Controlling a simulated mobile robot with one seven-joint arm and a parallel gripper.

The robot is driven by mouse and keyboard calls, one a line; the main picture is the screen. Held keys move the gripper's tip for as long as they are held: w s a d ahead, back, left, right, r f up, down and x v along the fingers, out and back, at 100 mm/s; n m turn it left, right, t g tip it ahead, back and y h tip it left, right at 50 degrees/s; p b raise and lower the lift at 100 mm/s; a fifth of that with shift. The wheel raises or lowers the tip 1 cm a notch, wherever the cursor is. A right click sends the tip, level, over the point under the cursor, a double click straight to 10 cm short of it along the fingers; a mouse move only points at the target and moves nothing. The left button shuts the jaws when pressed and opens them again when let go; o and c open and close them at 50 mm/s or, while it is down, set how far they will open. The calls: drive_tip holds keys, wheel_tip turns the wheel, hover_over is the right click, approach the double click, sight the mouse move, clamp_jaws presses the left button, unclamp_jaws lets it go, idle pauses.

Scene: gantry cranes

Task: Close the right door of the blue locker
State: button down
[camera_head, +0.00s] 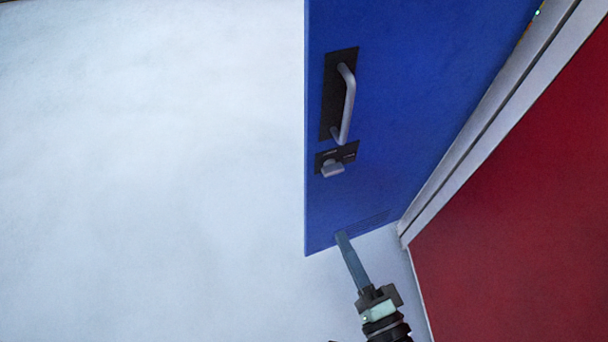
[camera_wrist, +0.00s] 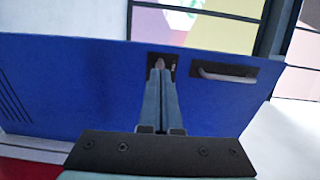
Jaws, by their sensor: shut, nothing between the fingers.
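The blue locker door (camera_head: 425,90) stands open, swung out from a pale grey frame (camera_head: 490,115). It carries a grey bar handle (camera_head: 346,105) on a dark plate and a small grey latch knob (camera_head: 332,169) below it. The door also fills the middle of the wrist view (camera_wrist: 75,90), with its handle (camera_wrist: 225,73) right of the fingers. My gripper (camera_head: 341,237) is shut and empty, its tips overlapping the door's lower edge in the head view. In the wrist view, the fingertips (camera_wrist: 160,72) point at the latch plate. Whether they touch the door is unclear. The locker's inside is hidden.
A red panel (camera_head: 525,215) adjoins the frame at right. The pale floor (camera_head: 150,170) left of the door is clear. Beyond the door, the wrist view shows a dark-framed window or panel wall (camera_wrist: 210,25) with coloured panes.

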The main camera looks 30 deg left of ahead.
sight(308, 170)
drive_tip(key=b+x, duration=0.1)
drive_tip(key=x, duration=1.2)
drive_tip(key=shift+w+a+r, duration=0.1)
drive_tip(key=shift+w+a, duration=0.1)
drive_tip(key=shift+a, duration=0.15)
